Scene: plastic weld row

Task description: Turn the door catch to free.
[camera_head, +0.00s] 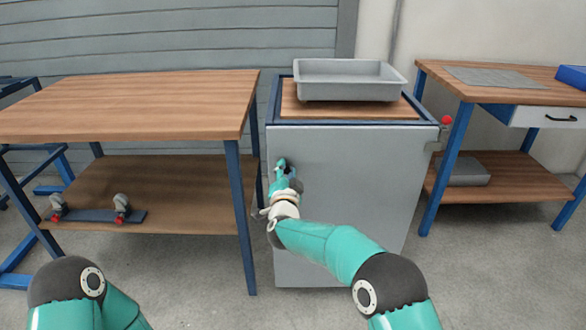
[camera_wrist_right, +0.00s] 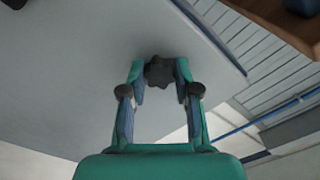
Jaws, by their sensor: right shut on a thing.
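The door catch (camera_wrist_right: 159,72) is a dark lobed knob on the grey cabinet door (camera_head: 350,170). In the right wrist view it sits between the fingertips of my right gripper (camera_wrist_right: 160,80), which is shut on it. In the head view my right gripper (camera_head: 284,170) is at the upper left part of the door and hides most of the catch. The door lies flat against the cabinet front. My left gripper is out of view; only part of my left arm shows at the lower left.
A grey tray (camera_head: 350,82) stands on the cabinet top. A red ball knob (camera_head: 446,120) sticks out at the cabinet's upper right. A wooden workbench (camera_head: 130,105) stands close on the left, another bench (camera_head: 500,80) on the right. The floor before the cabinet is clear.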

